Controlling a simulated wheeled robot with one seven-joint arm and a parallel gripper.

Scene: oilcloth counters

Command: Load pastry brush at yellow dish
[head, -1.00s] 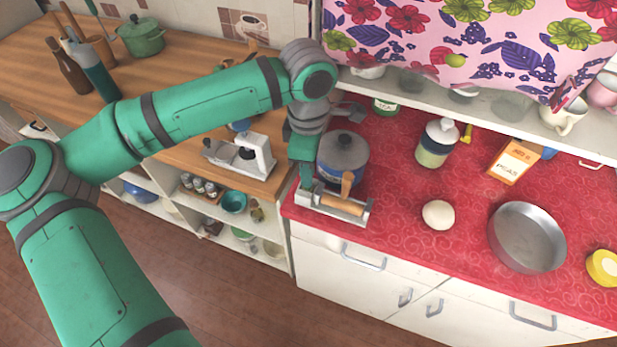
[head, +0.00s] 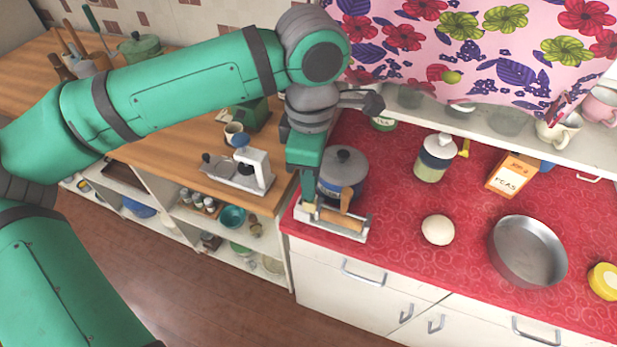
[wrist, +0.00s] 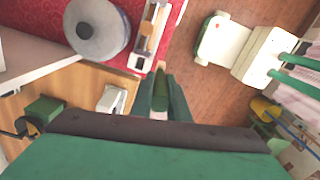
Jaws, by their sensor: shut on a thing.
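My gripper (head: 308,196) points down at the left end of the red counter, beside a blue pot (head: 338,186). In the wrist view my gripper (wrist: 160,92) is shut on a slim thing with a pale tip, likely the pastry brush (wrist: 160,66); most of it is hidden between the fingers. A yellow round thing with a pale inside, possibly the yellow dish (head: 603,281), sits at the far right of the red counter, well away from my gripper.
A grey metal holder with a wooden roller (head: 336,219) lies close beside my gripper at the counter edge. A pale ball (head: 437,230) and a round metal pan (head: 528,251) stand between there and the yellow thing. A shelf (head: 480,124) runs behind.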

